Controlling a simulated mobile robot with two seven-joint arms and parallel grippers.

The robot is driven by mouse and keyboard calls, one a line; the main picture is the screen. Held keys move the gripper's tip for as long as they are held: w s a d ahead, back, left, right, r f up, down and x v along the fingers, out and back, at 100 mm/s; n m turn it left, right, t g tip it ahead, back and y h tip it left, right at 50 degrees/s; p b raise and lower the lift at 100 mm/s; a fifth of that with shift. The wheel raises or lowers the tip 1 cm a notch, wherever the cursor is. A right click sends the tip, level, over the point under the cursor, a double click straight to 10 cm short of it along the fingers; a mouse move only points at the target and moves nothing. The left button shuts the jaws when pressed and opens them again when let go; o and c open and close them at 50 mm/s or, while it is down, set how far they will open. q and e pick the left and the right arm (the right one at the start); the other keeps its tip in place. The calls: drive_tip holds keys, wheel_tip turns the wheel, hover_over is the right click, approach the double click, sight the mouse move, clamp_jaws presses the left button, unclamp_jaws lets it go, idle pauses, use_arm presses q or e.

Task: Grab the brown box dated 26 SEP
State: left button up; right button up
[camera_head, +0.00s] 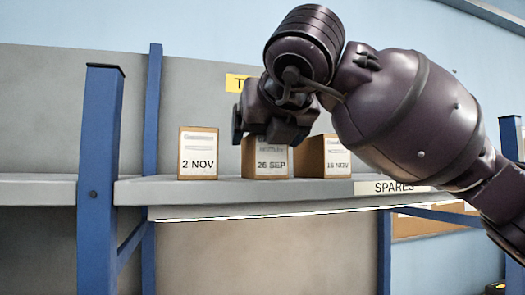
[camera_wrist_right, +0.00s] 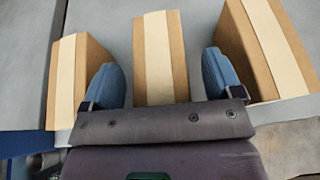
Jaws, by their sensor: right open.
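The brown box dated 26 SEP (camera_head: 268,163) stands upright on the grey shelf, between two other boxes. Its upper part is partly hidden behind my right gripper (camera_head: 265,125). In the right wrist view the middle box (camera_wrist_right: 160,60), with a pale tape strip down it, stands between the two blue fingertips of the right gripper (camera_wrist_right: 160,82). The fingers are open, with a gap on each side of that box. My left gripper is not in view.
A box dated 2 NOV (camera_head: 198,155) stands to the left and one dated 16 NOV (camera_head: 325,158) close to the right. The shelf (camera_head: 150,191) has a SPARES label (camera_head: 392,187) on its edge. Blue posts (camera_head: 101,180) rise at the left. Bare shelf lies between the left two boxes.

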drive_tip(key=shift+w+a+f, duration=0.15)
drive_tip(key=shift+w+f, duration=0.05)
drive_tip(key=shift+w, duration=0.25)
drive_tip(key=shift+c, duration=0.4)
drive_tip(key=c, duration=1)
drive_tip(key=shift+c, duration=0.6)
drive_tip(key=shift+r, duration=0.15)
